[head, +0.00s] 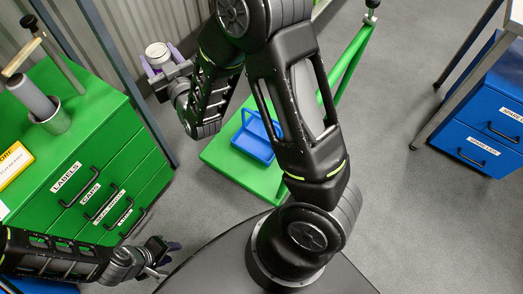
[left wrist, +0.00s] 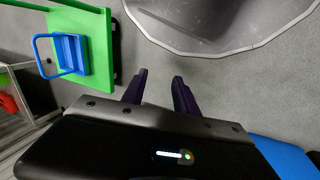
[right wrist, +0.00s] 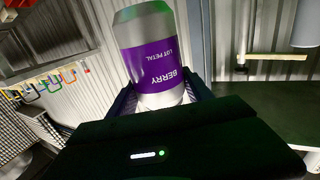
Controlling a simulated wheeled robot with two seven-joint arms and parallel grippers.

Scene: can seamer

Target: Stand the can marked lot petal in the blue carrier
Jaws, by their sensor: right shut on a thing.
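A silvery can (right wrist: 150,55) with a purple band reading BERRY, LOT PETAL is held in my right gripper (right wrist: 160,94). The gripper is shut around its lower part. In the head view the can (head: 157,52) shows its pale top at the upper left, in my right gripper (head: 162,64), raised beside the wall. The blue carrier (head: 258,138) sits on a green platform right of that gripper, partly hidden by my right arm. It also shows in the left wrist view (left wrist: 70,53), with its handle. My left gripper (head: 168,259) is low at the left, open and empty.
A green drawer cabinet (head: 92,150) stands at the left, with a grey cylinder (head: 32,97) in a metal cup and a yellow sign on top. A blue drawer unit (head: 485,125) stands under a bench at the right.

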